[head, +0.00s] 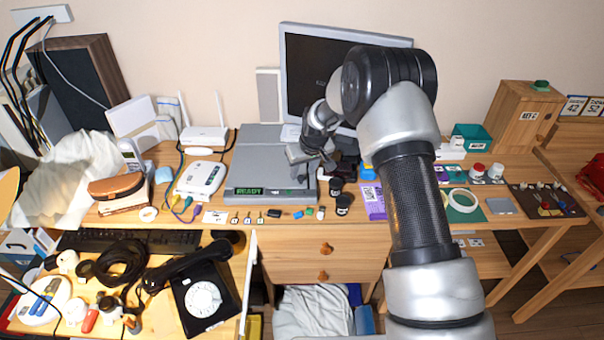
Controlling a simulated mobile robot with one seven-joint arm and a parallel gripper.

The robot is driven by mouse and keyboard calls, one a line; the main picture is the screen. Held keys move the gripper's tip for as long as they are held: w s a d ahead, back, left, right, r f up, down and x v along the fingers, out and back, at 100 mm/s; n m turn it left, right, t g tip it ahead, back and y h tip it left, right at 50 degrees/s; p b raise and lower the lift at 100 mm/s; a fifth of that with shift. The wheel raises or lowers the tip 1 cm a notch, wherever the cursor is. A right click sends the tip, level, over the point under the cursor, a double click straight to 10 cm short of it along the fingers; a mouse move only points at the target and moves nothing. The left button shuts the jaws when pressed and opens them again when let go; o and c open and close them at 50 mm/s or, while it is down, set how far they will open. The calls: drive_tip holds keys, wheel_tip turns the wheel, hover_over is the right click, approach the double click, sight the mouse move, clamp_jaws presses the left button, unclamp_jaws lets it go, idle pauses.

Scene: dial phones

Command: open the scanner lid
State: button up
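The grey scanner (259,166) stands on the wooden desk below the monitor, with a green READY display (249,191) on its front edge. Its flat grey top looks lowered, with no clear gap visible. My gripper (301,157) is over the right part of the scanner, pointing down and left. Whether it touches the lid cannot be told. The fingers are small and partly merged with the grey surface, so their opening is unclear. My wrist hides the scanner's right back part.
A monitor (310,62) stands behind the scanner. A white router (203,134) and a white cabled box (200,178) are to its left. Dark cups (343,204) stand close to its right front. Small labelled items line the desk's front edge. A black dial phone (204,298) sits lower left.

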drive_tip(key=shift+x, duration=1.2)
clamp_jaws()
